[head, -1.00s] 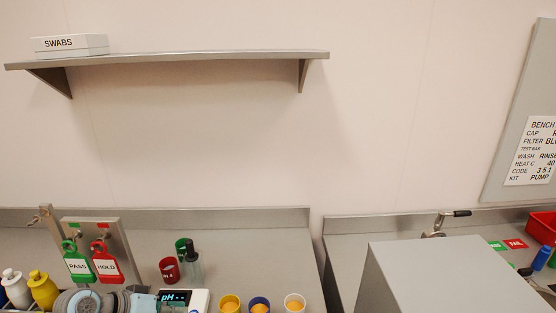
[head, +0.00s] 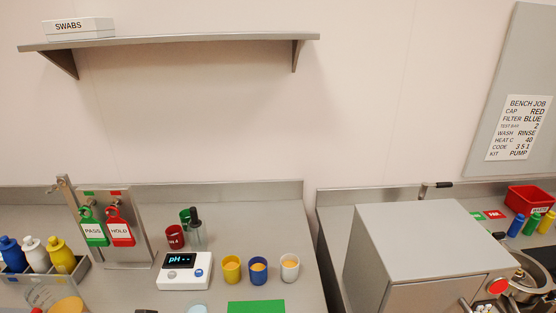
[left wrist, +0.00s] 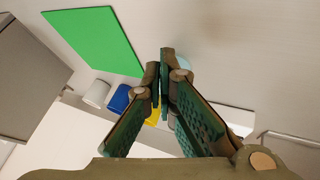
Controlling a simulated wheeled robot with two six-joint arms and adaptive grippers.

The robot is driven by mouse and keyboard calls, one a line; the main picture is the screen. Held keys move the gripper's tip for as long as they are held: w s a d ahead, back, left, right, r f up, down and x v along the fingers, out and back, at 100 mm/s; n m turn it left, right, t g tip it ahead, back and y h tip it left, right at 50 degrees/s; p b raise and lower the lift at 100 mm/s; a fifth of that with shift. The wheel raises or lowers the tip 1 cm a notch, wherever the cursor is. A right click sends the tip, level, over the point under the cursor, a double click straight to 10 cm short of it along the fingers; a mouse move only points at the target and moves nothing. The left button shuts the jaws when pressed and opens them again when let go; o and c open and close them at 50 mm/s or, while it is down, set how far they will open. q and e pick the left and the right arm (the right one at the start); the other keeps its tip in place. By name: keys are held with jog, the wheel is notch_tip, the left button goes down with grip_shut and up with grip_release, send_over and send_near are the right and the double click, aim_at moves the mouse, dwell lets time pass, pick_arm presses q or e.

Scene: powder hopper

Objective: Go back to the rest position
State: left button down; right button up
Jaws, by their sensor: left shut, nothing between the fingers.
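My left gripper (left wrist: 163,62) shows in the left wrist view, with its two green-padded fingers together at the tips and nothing between them. It points down over the bench, in front of the cups. My left gripper does not show in the head view. My right gripper is in neither view.
On the left bench are a yellow cup (head: 231,268), a blue cup (head: 258,271), a white cup (head: 290,267), a pH meter (head: 184,272), a green mat (head: 256,307) and a tag stand (head: 134,240). A squeeze-bottle rack (head: 75,275) stands left. A grey box-shaped machine (head: 418,240) stands right.

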pick_arm(q)
jog(key=s+a+f+g+y, duration=0.1)
jog(key=s+f+y, duration=0.2)
jog(key=s, duration=0.8)
jog(key=s+a+f+g+y, duration=0.1)
jog(key=s+f+y, duration=0.15)
jog(key=s, duration=0.85)
notch_tip(320, 180, down, 22)
jog(key=s+a+g+b, duration=0.1)
jog(key=s+a+b, duration=0.1)
jog(key=b, duration=0.1)
jog(key=s+f+g+b, duration=0.1)
jog(key=s+f, duration=1.2)
jog(key=shift+s+f+n+b, duration=0.25)
jog(key=shift+s+n+b, duration=0.05)
jog(key=shift+s+b, duration=0.1)
